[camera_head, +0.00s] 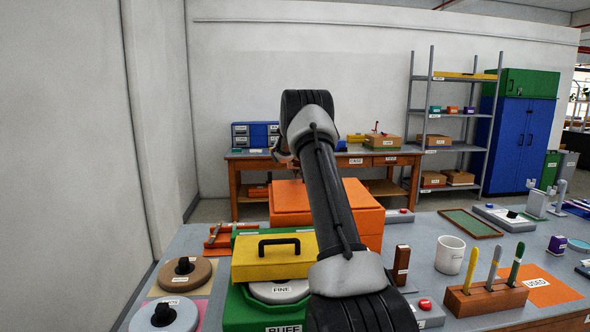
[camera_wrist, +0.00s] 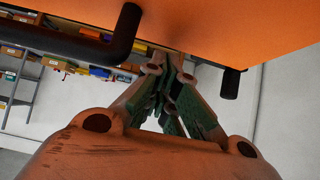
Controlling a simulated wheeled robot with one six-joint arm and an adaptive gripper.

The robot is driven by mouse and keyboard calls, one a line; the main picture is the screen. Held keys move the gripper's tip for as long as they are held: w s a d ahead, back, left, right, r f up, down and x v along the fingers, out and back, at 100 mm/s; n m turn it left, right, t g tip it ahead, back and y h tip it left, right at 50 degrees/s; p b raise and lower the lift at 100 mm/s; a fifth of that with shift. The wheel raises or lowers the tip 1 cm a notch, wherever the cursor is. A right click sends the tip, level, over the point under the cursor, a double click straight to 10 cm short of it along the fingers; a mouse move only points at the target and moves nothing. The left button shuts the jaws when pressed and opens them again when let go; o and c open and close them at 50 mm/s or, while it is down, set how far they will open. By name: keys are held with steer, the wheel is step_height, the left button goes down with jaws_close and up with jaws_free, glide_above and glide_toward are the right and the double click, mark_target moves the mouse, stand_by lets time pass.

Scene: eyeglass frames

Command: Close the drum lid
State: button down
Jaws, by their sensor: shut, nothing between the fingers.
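An orange box-like housing with a flat top (camera_head: 292,197) stands behind the yellow and green unit in the head view. Its drum and any lid seam cannot be made out there, as my arm covers part of it. In the wrist view an orange panel (camera_wrist: 225,30) fills the top, with a black bent bar (camera_wrist: 60,38) at upper left and a short black post (camera_wrist: 230,84) right of the fingers. My gripper (camera_wrist: 172,62) is shut and empty, its fingertips close to the panel's edge; contact cannot be told. The head view hides the fingers.
A yellow cover with a black handle (camera_head: 270,267) sits over a green base (camera_head: 240,312) at front left. A white mug (camera_head: 450,254) and a wooden tool holder (camera_head: 485,299) stand on the right. A grey wall (camera_head: 70,150) rises at left.

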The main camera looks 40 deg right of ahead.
steer(key=shift+d+f, duration=0.2)
steer(key=shift+f, duration=0.2)
steer(key=shift+w+f+g, duration=0.2)
steer(key=shift+f+g, duration=0.4)
steer(key=shift+f, duration=0.55)
steer(key=v, duration=1.2)
steer(key=shift+d, duration=0.25)
steer(key=shift+r, duration=0.15)
